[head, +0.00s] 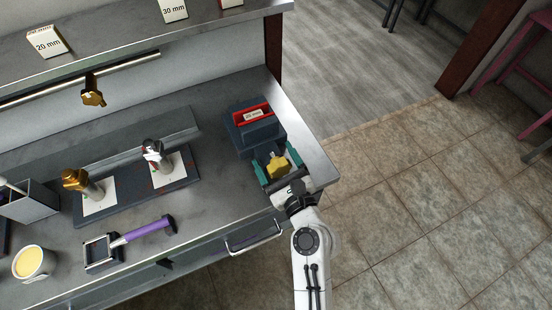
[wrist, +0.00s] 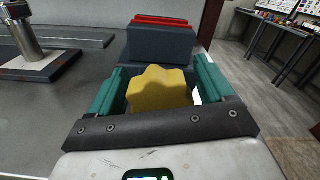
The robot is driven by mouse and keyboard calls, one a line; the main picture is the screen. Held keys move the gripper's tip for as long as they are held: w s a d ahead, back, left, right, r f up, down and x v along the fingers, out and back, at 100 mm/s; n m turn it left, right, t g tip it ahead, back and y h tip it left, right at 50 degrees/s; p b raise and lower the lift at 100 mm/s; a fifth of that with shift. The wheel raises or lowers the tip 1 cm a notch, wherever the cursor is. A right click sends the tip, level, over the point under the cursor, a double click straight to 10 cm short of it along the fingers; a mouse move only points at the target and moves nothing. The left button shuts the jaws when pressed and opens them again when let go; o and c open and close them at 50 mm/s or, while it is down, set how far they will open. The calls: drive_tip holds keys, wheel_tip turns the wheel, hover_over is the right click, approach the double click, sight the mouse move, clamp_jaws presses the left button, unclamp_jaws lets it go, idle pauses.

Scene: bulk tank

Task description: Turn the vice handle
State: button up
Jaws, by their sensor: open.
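The vice (head: 256,132) is a dark grey block with a red-edged top, near the right end of the metal bench. A label reading 20 mm sits between its red parts. Its handle (head: 279,166) is a yellow lobed knob on the near side; it also shows in the wrist view (wrist: 160,88). My gripper (head: 278,172) is open, with its teal fingers on both sides of the handle. In the wrist view the gripper (wrist: 160,92) shows a small gap on each side of the knob. The vice body (wrist: 158,46) stands just behind the knob.
Left on the bench are a dark board (head: 125,194) with two metal fittings, a purple-handled tool (head: 145,230) and a cup of yellow stuff (head: 28,262). A shelf (head: 110,48) with labels overhangs the back. A drawer handle (head: 254,243) juts from the front. The floor at right is clear.

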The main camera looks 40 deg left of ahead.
drive_tip(key=b+v, duration=0.1)
drive_tip(key=v, duration=0.9)
drive_tip(key=shift+s+d, duration=0.15)
drive_tip(key=shift+d, duration=0.2)
